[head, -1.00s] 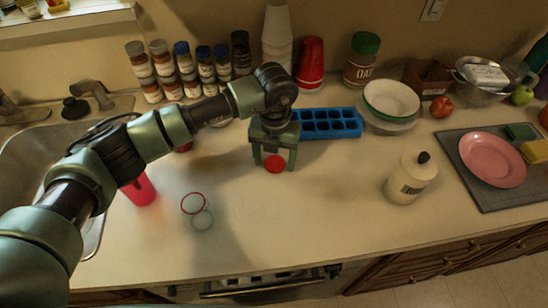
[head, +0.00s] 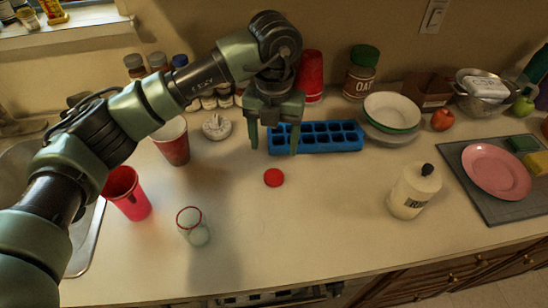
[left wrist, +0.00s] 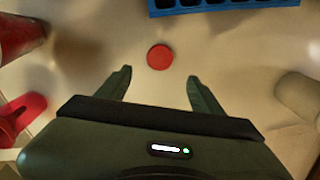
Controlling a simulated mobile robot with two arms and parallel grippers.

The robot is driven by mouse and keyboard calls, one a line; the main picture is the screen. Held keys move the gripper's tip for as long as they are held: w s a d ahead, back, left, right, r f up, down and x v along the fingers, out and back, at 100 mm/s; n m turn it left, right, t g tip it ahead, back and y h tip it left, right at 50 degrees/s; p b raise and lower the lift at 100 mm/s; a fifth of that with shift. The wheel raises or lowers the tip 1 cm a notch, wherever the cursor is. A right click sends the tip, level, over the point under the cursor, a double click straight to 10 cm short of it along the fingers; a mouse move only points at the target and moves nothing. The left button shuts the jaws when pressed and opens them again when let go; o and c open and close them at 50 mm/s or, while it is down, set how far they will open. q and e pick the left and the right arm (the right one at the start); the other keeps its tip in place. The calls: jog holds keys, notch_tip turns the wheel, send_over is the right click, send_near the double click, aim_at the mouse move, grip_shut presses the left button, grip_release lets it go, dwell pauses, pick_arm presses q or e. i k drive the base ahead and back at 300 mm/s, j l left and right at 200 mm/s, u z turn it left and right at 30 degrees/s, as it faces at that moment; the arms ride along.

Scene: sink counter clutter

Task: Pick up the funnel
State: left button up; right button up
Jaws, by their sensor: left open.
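I cannot make out a funnel in either view; my left arm hides part of the back of the counter. My left gripper (head: 274,148) is open and empty, pointing down in front of the blue ice tray (head: 318,138). A flat round red lid (head: 274,177) lies on the counter just below the fingertips in the head view. In the left wrist view the lid (left wrist: 160,57) shows beyond the open fingers (left wrist: 159,76), not held. My right gripper is not in view.
Left stand a pink-red cup (head: 128,195), a dark red cup (head: 172,142), a white juicer (head: 216,127) and a red-rimmed glass (head: 195,230). Right are a white bottle (head: 412,192) and stacked bowls (head: 391,113). The front middle counter is clear.

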aim_at(121, 184)
jog(key=k, duration=1.5)
